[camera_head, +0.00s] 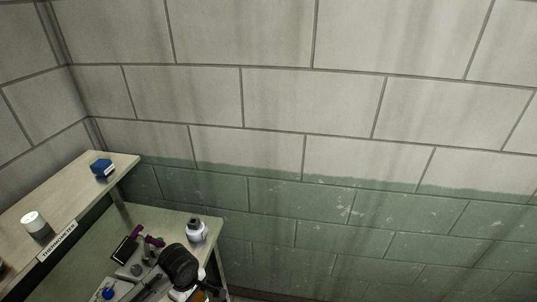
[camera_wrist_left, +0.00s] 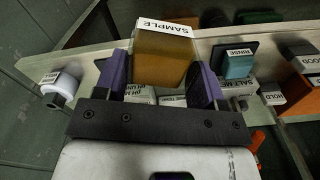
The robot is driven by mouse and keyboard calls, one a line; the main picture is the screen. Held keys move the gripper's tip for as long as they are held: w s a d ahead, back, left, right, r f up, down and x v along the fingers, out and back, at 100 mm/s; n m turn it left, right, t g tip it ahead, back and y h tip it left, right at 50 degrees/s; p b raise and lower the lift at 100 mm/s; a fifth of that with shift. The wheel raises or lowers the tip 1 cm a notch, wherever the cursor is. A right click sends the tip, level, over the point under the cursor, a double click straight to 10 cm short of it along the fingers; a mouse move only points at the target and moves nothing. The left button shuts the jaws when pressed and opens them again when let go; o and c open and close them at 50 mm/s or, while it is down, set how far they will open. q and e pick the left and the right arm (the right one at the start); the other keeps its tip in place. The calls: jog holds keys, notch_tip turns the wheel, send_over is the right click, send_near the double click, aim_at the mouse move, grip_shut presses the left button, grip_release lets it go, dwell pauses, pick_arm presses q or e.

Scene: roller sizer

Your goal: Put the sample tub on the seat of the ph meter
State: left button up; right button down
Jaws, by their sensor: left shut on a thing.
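The sample tub is an amber block with a white top labelled SAMPLE (camera_wrist_left: 163,60). It is in the middle of the left wrist view, between the purple fingers of my left gripper (camera_wrist_left: 162,72). The gripper is shut on it. A pale device (camera_wrist_left: 170,101), its label partly reading as a pH meter, shows below and behind the tub. The tub and fingers hide most of it, and I cannot make out its seat. In the head view, purple parts show beside my dark arm link; I cannot make out the tub there. My right gripper is not in view.
A raised shelf (camera_head: 70,205) holds a blue block (camera_head: 102,168) and white tub (camera_head: 35,223).

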pick_arm(q)
jog(key=s+d+r+m, duration=0.65)
jog(key=s+m, duration=0.35)
jog(key=m, duration=0.2)
jog(key=w+a+r, duration=0.2)
jog(key=r, duration=0.6)
jog(key=w+a+r, duration=0.3)
jog(key=r, duration=0.5)
jog(key=s+r+p, duration=0.9)
jog(key=r+p, duration=0.5)
jog(key=p, duration=0.4)
jog(key=shift+s+d, duration=0.25)
